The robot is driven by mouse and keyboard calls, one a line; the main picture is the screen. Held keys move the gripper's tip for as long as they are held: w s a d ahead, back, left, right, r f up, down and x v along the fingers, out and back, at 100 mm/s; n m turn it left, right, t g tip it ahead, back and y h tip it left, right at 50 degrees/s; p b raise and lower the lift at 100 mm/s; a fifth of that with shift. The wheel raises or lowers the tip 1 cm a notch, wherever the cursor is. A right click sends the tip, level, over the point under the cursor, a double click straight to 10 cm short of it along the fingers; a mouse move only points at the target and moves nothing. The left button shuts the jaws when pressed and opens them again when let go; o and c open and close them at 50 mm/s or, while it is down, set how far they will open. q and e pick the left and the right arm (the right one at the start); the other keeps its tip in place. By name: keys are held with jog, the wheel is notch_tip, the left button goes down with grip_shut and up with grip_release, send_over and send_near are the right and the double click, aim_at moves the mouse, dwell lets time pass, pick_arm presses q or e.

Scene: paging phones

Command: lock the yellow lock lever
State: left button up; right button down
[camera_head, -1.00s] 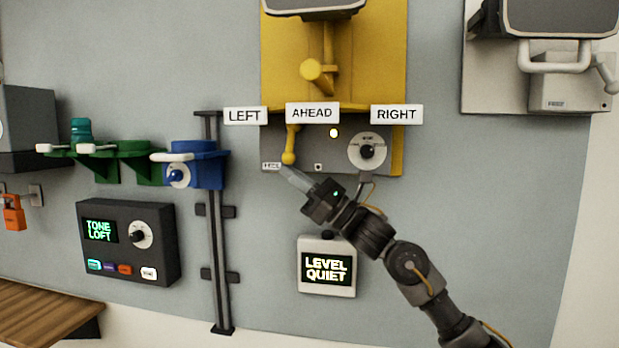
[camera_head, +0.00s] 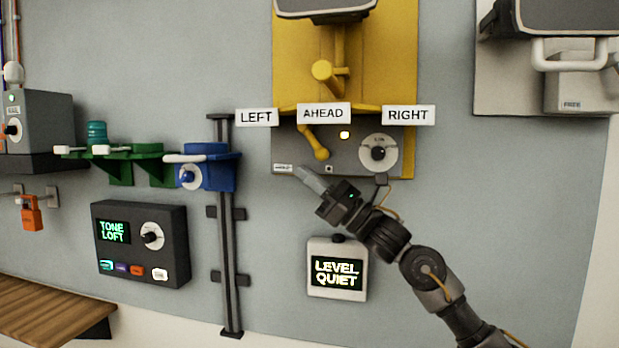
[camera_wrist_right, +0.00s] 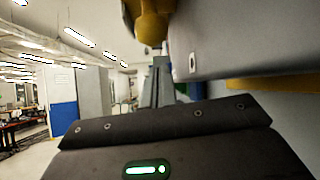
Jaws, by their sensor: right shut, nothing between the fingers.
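The yellow lock lever (camera_head: 315,143) hangs from the top left of the grey control box under the yellow panel. It is tilted, its round knob end down and to the right. In the right wrist view the yellow knob (camera_wrist_right: 151,27) shows at the top, beside the grey box. My right gripper (camera_head: 303,172) is shut and empty, its fingertips just below and left of the knob. I cannot tell whether they touch it. In the wrist view my gripper's dark body fills the bottom and the fingertips are hidden. My left gripper is not in view.
LEFT, AHEAD (camera_head: 323,113) and RIGHT signs are above. A blue bracket (camera_head: 219,170) on a rail is to the left.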

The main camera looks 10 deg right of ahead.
jog(key=s+d+f+b, duration=0.3)
jog(key=s+d+b, duration=0.1)
jog(key=d+b, duration=0.3)
jog(key=shift+d+f, duration=0.25)
jog(key=shift+d, duration=0.15)
jog(key=shift+a, duration=0.1)
